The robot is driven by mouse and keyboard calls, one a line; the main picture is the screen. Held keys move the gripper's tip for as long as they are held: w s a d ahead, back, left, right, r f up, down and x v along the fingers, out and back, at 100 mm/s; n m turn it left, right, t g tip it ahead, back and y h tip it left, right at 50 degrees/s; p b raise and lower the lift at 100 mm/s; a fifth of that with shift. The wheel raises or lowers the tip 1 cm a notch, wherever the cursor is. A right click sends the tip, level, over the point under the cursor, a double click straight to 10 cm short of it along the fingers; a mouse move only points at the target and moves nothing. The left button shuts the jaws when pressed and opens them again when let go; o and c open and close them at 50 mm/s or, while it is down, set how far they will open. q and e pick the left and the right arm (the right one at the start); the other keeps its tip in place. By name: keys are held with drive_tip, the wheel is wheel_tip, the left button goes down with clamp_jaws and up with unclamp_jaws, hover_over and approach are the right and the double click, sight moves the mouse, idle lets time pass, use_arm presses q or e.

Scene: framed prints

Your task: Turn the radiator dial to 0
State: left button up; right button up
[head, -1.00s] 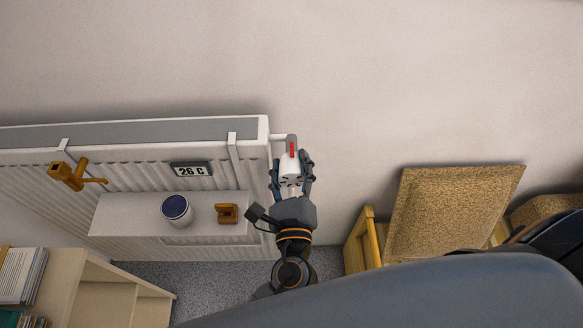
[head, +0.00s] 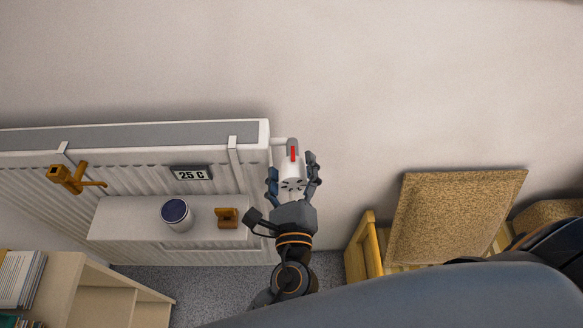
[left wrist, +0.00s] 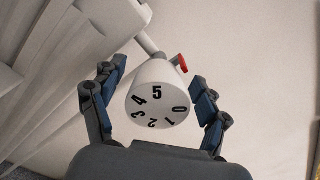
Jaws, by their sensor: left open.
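The white radiator dial (head: 292,172) sits on the valve at the radiator's right end, with a red marker (head: 293,153) behind it. In the left wrist view the dial's face (left wrist: 156,108) shows the digits 0 to 5. The 5 is at the top and the 0 at the right; the red marker (left wrist: 182,63) stands at the upper right, between the directions of 5 and 0. My left gripper (head: 292,168) is open, its fingers on either side of the dial with gaps visible in the wrist view (left wrist: 155,78). My right gripper is not in view.
The radiator (head: 120,158) carries a display (head: 191,174) reading 25 C. A shelf (head: 120,220) on it holds a dark-topped canister (head: 177,214) and a small brown object (head: 227,217). A cork board (head: 455,215) leans at right. A bookcase (head: 90,285) stands lower left.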

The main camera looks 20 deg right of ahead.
use_arm(q)
drive_tip(key=shift+s, duration=0.1)
drive_tip(key=v, duration=1.2)
